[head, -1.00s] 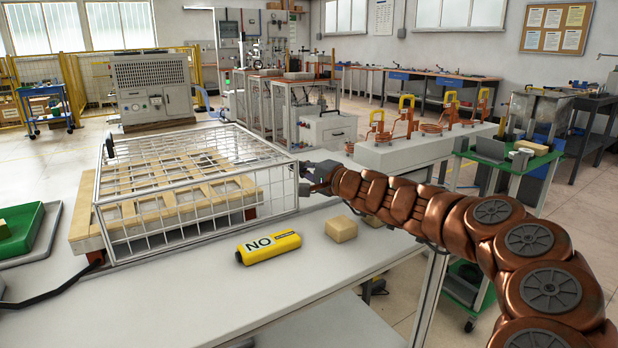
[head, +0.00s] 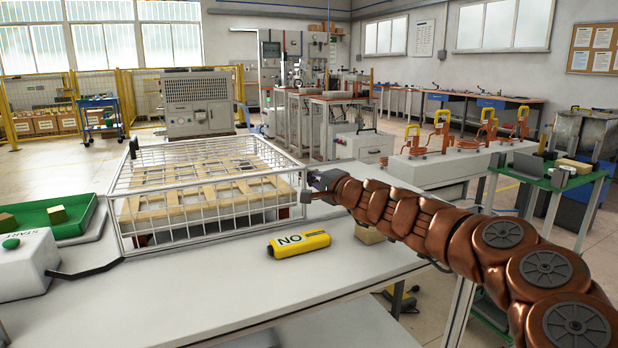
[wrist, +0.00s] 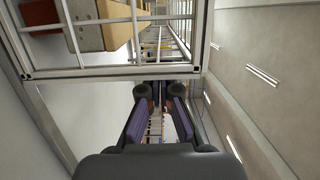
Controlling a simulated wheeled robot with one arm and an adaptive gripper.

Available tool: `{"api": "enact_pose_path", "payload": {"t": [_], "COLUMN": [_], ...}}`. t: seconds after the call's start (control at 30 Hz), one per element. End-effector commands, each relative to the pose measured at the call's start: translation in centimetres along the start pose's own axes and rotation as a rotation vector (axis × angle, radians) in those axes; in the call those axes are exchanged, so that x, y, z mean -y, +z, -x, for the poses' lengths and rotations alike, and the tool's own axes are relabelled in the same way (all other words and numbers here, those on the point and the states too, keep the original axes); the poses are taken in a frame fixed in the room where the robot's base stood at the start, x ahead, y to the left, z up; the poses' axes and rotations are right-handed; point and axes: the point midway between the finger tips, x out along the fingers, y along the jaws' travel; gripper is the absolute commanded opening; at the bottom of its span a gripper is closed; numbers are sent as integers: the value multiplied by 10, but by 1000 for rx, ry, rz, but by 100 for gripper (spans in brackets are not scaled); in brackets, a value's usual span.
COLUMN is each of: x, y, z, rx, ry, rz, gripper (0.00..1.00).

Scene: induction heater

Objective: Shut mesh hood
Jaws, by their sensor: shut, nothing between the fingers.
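The mesh hood (head: 170,184), a white wire cage, is down around the wooden grid (head: 200,202) on the white table. Its lower rim looks level and close to the tabletop; I cannot tell whether a small gap is left. My gripper (head: 311,186) is at the hood's right side, by its front right corner, shut and empty.
A START box (head: 25,265) and a green tray (head: 75,222) are at left. The table's front is otherwise clear.

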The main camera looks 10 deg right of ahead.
Motion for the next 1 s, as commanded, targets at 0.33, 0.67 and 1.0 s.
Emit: {"api": "enact_pose_path", "payload": {"t": [0.33,0.67,1.0], "x": [1,1,2], "y": [0,-39,-39], "z": [-1,15,50], "rx": [17,2,1], "ry": [1,-1,-3], "rz": [1,-2,-2], "gripper": [0,0,0]}}
